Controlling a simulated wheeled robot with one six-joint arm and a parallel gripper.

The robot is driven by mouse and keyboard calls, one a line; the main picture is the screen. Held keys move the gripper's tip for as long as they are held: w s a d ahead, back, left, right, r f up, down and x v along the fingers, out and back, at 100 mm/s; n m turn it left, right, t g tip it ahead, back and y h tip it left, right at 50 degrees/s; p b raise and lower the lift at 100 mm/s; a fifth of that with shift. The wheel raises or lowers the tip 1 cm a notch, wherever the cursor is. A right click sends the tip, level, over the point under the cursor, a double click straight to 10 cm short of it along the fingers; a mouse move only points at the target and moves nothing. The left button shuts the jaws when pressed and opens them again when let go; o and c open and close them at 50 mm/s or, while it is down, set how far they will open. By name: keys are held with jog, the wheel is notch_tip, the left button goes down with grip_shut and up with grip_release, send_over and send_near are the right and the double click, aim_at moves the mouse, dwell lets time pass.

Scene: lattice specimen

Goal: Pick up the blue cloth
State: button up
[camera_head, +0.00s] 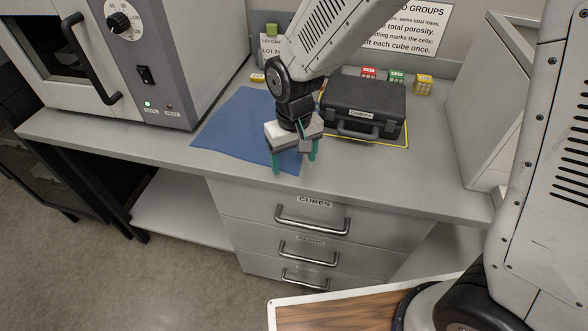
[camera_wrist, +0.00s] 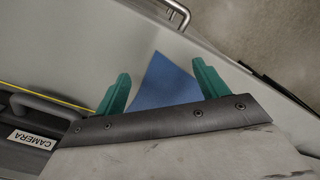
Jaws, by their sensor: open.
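The blue cloth (camera_head: 232,122) lies flat on the grey counter, left of the black camera case. My gripper (camera_head: 294,163) is over the cloth's right front part, close to the counter's front edge, and hides some of the cloth. Its green fingers are apart with nothing held between them. In the wrist view a pointed corner of the cloth (camera_wrist: 163,84) shows between the two open fingers (camera_wrist: 160,88). I cannot tell how high the fingertips are above the cloth.
The black case (camera_head: 362,108) labelled CAMERA stands right of my gripper inside a yellow outline. A grey oven (camera_head: 165,60) stands at the left. Small coloured cubes (camera_head: 396,78) sit behind the case. Drawers with handles (camera_head: 312,220) are below the counter; its right front is clear.

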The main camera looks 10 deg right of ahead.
jog(key=shift+f, duration=0.8)
grip_shut()
notch_tip(320, 180, up, 12)
dwell(0.6)
notch_tip(320, 180, up, 36)
dwell(0.9)
